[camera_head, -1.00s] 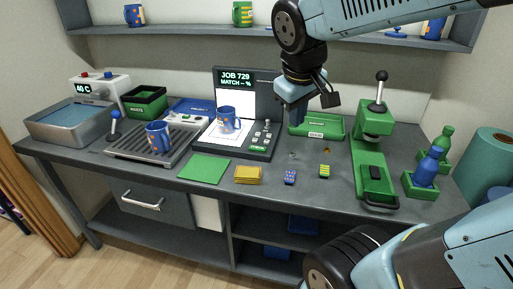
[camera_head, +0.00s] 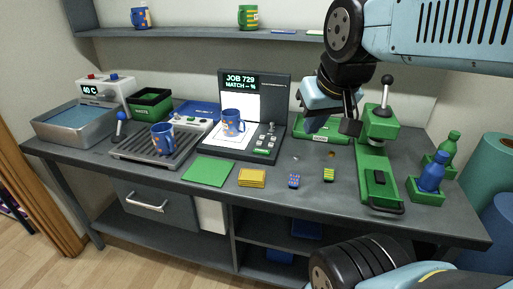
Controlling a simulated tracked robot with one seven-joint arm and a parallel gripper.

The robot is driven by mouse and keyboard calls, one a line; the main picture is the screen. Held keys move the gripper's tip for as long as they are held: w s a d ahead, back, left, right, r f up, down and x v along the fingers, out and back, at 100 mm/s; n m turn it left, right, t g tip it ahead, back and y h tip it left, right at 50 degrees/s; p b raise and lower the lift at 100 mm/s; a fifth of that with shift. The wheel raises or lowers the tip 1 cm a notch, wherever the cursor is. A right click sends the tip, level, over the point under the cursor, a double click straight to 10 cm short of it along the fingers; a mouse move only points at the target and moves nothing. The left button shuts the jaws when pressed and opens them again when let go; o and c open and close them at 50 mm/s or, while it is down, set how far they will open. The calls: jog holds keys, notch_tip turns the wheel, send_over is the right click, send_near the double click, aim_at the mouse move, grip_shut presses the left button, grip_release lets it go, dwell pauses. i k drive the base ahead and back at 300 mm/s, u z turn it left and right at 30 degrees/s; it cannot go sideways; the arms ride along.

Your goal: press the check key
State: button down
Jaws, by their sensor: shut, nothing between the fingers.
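The job station (camera_head: 254,90) stands on the bench with its dark screen reading "JOB 729" and "MATCH – %". A blue mug with orange marks (camera_head: 232,122) stands on its white plate. The key panel (camera_head: 268,141) lies right of the mug, with a small lever and several small keys; a light green-marked key (camera_head: 262,150) is at its front. The key labels are too small to read, so I cannot tell which is the check key. My gripper (camera_head: 328,124) is shut and empty, above the bench to the right of the panel and apart from it.
A green tray (camera_head: 318,133) lies behind my gripper. A green lever press (camera_head: 378,165) stands to the right. Two small patterned blocks, a yellow stack (camera_head: 252,178) and a green sheet (camera_head: 208,171) lie along the front. Another blue mug (camera_head: 162,138) stands on the grill at left.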

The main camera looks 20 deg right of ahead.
aim_at(255, 151)
jog(key=z, duration=1.15)
jog(key=k, duration=1.35)
jog(key=u, duration=0.8)
jog(key=i, duration=1)
jog(key=z, duration=0.05)
